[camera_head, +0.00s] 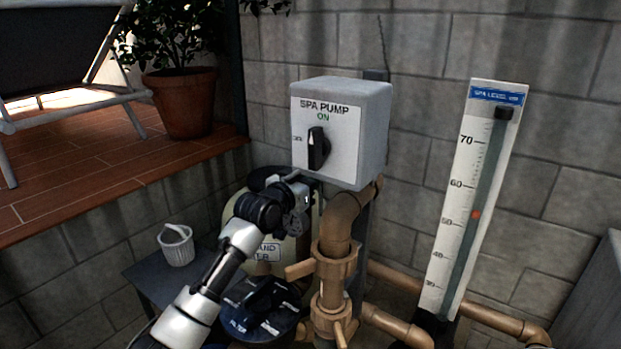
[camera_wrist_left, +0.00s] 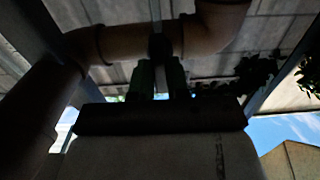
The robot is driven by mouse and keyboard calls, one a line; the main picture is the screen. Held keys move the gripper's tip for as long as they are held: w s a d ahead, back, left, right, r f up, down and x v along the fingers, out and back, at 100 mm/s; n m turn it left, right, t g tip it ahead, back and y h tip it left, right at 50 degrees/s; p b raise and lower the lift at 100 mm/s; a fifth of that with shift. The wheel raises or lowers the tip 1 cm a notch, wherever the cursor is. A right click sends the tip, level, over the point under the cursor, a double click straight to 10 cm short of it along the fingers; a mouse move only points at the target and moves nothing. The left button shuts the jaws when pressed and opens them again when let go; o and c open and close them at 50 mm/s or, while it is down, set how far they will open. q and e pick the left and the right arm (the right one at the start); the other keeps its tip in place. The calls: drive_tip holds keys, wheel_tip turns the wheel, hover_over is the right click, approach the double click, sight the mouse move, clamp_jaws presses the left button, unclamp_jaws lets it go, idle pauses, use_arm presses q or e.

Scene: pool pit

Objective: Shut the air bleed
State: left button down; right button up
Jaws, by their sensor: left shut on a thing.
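My left gripper (camera_head: 300,196) is just below the grey spa pump box, above the beige filter tank (camera_head: 295,222), beside the brown pipe. In the left wrist view, which is dark, the two fingers of my left gripper (camera_wrist_left: 158,78) are close together. They are shut on a small dark round knob (camera_wrist_left: 160,46) with a thin rod behind it, apparently the air bleed. In the head view the gripper and arm hide this part, so its setting cannot be told. My right gripper is not in view.
The spa pump box (camera_head: 365,130) with a black switch hangs close above the gripper. Brown pipes (camera_head: 342,222) and valves stand to its right. A dark filter valve head (camera_head: 265,308) is below. A white bucket (camera_head: 177,250) stands left; a level gauge (camera_head: 455,235) stands right.

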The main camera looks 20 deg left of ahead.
use_arm(q)
drive_tip(key=m+p, duration=0.3)
drive_tip(key=m, duration=1.5)
drive_tip(key=shift+m, duration=0.3)
drive_tip(key=c, duration=1)
unclamp_jaws()
drive_tip(key=p+v, duration=0.2)
drive_tip(key=v, duration=0.5)
